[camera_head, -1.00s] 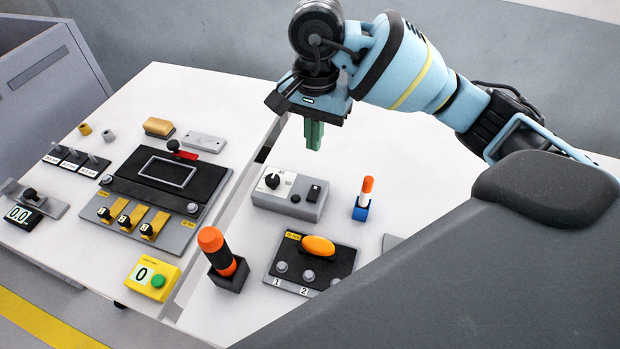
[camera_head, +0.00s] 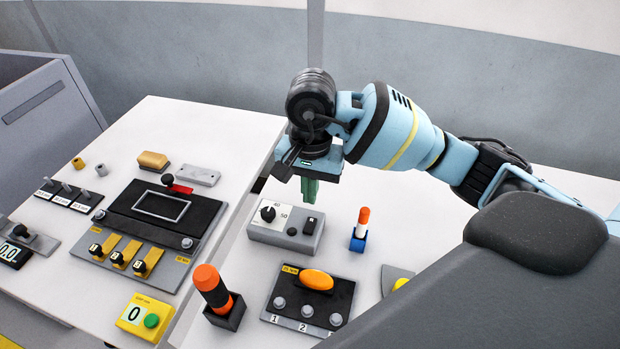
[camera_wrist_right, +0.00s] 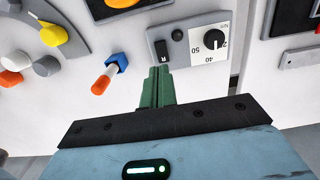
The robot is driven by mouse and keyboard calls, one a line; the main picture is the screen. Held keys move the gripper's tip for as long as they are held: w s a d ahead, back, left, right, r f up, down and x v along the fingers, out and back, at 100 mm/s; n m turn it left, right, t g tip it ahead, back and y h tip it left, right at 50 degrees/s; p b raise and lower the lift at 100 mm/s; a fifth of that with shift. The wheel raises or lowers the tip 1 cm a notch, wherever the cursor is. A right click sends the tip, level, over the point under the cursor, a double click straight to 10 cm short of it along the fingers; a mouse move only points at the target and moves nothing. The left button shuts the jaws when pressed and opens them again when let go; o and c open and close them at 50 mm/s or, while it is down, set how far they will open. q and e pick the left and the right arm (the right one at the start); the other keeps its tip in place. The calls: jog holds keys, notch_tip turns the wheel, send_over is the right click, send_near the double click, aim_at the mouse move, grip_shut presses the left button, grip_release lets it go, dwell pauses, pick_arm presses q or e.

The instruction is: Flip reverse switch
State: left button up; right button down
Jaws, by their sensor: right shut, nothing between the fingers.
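The reverse switch (camera_head: 310,226) is a small black rocker on the right part of a grey box (camera_head: 286,233), which also carries a round black dial. In the right wrist view the switch (camera_wrist_right: 162,52), marked R, shows just beyond the fingertips. My right gripper (camera_head: 309,200) has green fingers pressed together, empty and pointing down. Its tips appear above the box, close to the switch; I cannot tell whether they touch it. In the right wrist view the fingers (camera_wrist_right: 158,72) nearly line up with the switch. My left gripper is not in view.
An orange-white stick in a blue holder (camera_head: 358,240) stands right of the box. In front are a panel with an orange knob (camera_head: 316,280) and an orange-black handle (camera_head: 215,290). A black panel with a screen (camera_head: 161,206) lies to the left.

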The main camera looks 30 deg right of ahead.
aim_at(309, 230)
notch_tip(309, 230, down, 9)
jog(key=shift+s+a+r, duration=0.15)
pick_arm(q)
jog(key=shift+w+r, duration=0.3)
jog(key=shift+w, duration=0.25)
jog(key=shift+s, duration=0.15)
pick_arm(e)
jog(key=shift+s+a+f, duration=0.1)
jog(key=shift+f, duration=0.35)
jog(key=shift+r, duration=0.1)
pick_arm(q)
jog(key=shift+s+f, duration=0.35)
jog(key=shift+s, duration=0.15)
